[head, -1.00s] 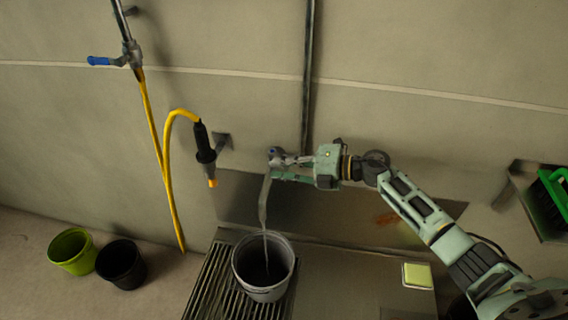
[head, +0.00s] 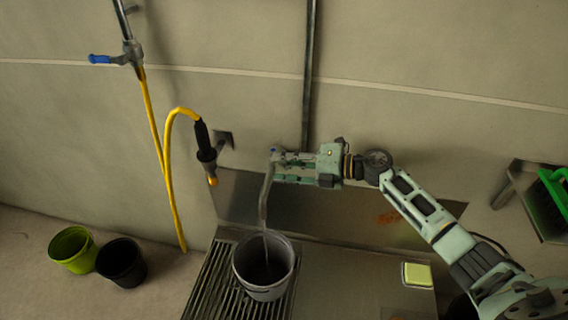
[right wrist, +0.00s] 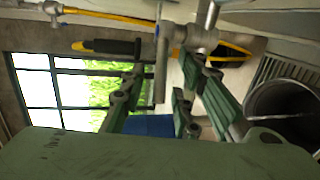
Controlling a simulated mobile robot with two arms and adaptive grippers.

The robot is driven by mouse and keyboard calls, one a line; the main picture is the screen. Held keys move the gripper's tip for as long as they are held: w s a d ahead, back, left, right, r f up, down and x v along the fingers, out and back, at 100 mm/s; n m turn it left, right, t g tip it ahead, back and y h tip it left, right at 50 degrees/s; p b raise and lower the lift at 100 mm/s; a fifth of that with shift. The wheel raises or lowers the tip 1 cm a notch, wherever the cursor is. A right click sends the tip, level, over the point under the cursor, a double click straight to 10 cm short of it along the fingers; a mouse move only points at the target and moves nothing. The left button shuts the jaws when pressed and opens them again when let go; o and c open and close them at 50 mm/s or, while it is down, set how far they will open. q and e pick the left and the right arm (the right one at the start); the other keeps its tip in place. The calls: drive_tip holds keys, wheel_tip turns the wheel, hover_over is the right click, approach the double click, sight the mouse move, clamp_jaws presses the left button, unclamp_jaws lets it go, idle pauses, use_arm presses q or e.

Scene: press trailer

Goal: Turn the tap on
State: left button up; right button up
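The metal tap (head: 264,195) is on the wall, its spout hanging over a grey bucket (head: 236,268). My left gripper is out of view.
The bucket stands on a slatted drain grate (head: 210,285). A yellow hose (head: 168,180) with a black nozzle (head: 203,142) hangs to the left. Green (head: 72,250) and black (head: 121,263) pots stand at lower left. A yellow-green sponge (head: 417,274) lies on the right counter.

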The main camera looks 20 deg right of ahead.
drive_tip(key=v, duration=1.1)
drive_tip(key=shift+s+d, duration=0.2)
drive_tip(key=shift+d, duration=0.15)
